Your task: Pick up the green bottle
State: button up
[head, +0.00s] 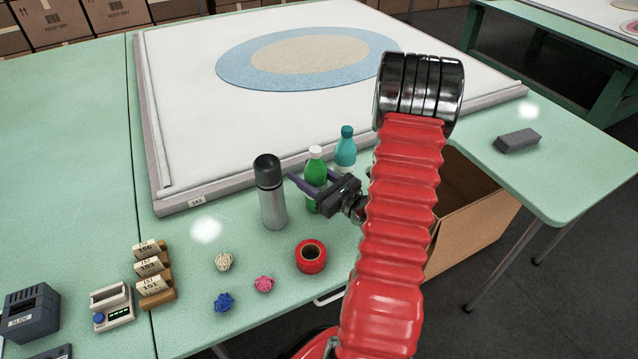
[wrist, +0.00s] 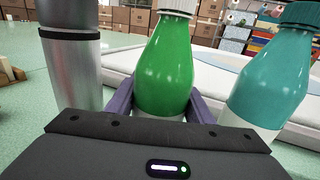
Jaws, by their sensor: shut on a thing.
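The green bottle (head: 316,172) has a white cap and a white lower part. It stands upright on the green table, close to the front edge of the white framed board. My gripper (head: 317,186) is shut around its body; in the wrist view the green bottle (wrist: 167,72) sits between the two purple fingers (wrist: 160,105).
A steel flask (head: 271,195) stands just left of the bottle and a teal bottle (head: 345,150) just right behind it. Red tape (head: 310,256) and yarn balls (head: 264,284) lie in front. A cardboard box (head: 470,215) is below the table's right side.

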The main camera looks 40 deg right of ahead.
aim_at(312, 148)
jog(key=shift+r, duration=0.1)
jog(key=shift+r, duration=4.9)
jog(key=shift+s, duration=0.1)
